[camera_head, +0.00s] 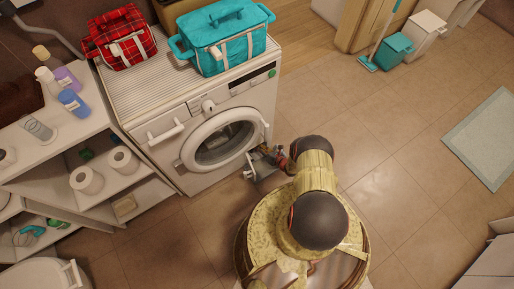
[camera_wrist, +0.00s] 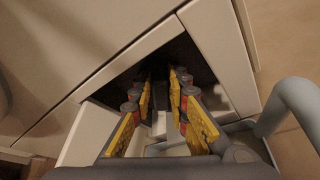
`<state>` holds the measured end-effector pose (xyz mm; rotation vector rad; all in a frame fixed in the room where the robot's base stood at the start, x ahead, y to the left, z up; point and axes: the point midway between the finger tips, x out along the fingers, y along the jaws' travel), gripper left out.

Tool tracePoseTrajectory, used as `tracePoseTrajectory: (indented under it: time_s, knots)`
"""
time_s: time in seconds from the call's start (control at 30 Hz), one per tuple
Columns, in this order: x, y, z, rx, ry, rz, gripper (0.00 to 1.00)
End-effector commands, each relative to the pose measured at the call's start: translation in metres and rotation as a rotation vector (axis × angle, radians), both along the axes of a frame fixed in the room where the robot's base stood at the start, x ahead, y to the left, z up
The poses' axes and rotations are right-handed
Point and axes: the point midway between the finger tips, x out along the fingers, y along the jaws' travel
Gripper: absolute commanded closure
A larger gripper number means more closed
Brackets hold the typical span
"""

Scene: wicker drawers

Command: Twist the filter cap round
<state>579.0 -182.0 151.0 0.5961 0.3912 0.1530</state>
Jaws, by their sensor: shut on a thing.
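The white washing machine (camera_head: 222,131) has an opening low on its front. In the wrist view, this dark opening (camera_wrist: 178,58) lies in the white front panel, and my gripper (camera_wrist: 160,78) reaches into it. In the head view, my gripper (camera_head: 264,162) is at the machine's lower right corner; the cap is hidden there.
A light grey curved bar (camera_wrist: 290,105) is close on the right in the wrist view. White shelves (camera_head: 100,175) with paper rolls stand left of the machine. A red plaid bag (camera_head: 120,38) and a teal bag (camera_head: 225,40) sit on top.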

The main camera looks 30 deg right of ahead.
Motion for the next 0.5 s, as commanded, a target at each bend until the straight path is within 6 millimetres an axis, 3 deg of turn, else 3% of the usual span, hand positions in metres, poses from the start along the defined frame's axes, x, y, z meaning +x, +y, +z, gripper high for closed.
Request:
tracePoseTrajectory:
  time_s: [0.5]
  knots:
    - [-0.0001,-0.0037,-0.0030,0.141,0.006,-0.001,1.00]
